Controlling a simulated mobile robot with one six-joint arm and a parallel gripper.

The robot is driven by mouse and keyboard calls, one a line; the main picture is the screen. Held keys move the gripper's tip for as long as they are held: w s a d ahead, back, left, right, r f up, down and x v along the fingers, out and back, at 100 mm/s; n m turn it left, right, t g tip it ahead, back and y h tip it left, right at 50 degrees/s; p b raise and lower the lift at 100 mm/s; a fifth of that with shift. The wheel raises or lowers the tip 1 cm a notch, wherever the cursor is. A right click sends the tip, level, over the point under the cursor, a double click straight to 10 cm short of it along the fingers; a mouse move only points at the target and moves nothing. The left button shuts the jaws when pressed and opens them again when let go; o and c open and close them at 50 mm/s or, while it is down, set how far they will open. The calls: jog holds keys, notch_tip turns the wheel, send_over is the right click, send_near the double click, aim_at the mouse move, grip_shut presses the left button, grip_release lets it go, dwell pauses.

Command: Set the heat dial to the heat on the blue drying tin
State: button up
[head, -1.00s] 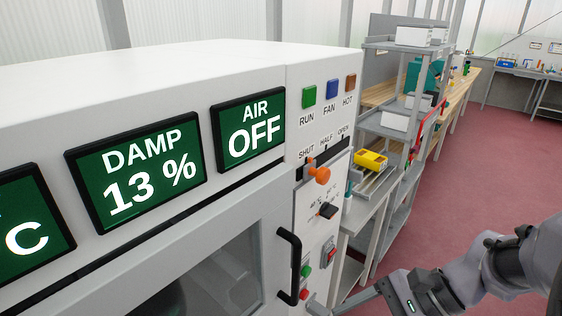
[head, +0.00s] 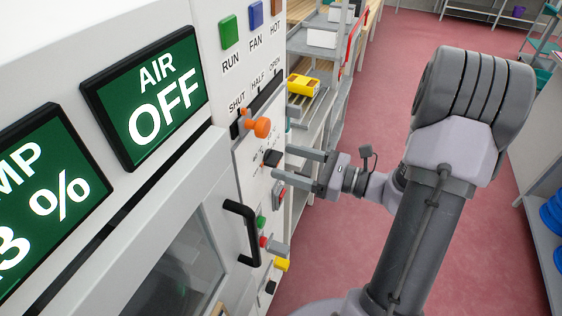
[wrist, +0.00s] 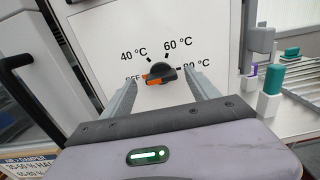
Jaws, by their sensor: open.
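The heat dial, a black knob with an orange pointer (wrist: 160,73), faces me on the white panel in the wrist view. Its pointer lies to the left, at OFF; marks for 40, 60 and 80 °C run around it. In the head view the dial (head: 271,158) is below the orange air lever. My gripper (head: 298,164) is open in front of the panel, its fingertips close to the dial. In the wrist view the two fingers (wrist: 161,84) stand apart on either side of the dial; contact cannot be told. I cannot identify the blue drying tin.
The orange lever (head: 261,127) sits near SHUT, above the dial. The display reads AIR OFF (head: 150,97). Blue round items (head: 552,215) are on a right-hand shelf. Red floor is clear.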

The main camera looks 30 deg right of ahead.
aim_at(273, 159)
jog(key=shift+x, duration=1.2)
jog(key=c, duration=1.4)
jog(key=shift+o, duration=0.2)
jog(key=shift+r+p, duration=0.1)
jog(key=shift+p, duration=0.2)
jog(key=shift+w+r+m+p, duration=0.1)
jog(key=shift+m+p, duration=0.6)
jog(key=shift+m, duration=0.1)
jog(key=m+p, duration=0.3)
jog(key=p, duration=0.1)
jog(key=shift+d, duration=0.15)
jog(key=m+p, duration=0.3)
jog(key=shift+m, duration=0.4)
jog(key=shift+w+f+m+p, duration=0.1)
jog(key=shift+m+p, duration=0.6)
jog(key=shift+m, duration=0.1)
jog(key=shift+f+m+p, duration=0.15)
jog(key=shift+m+p, duration=0.5)
jog(key=shift+m, duration=0.15)
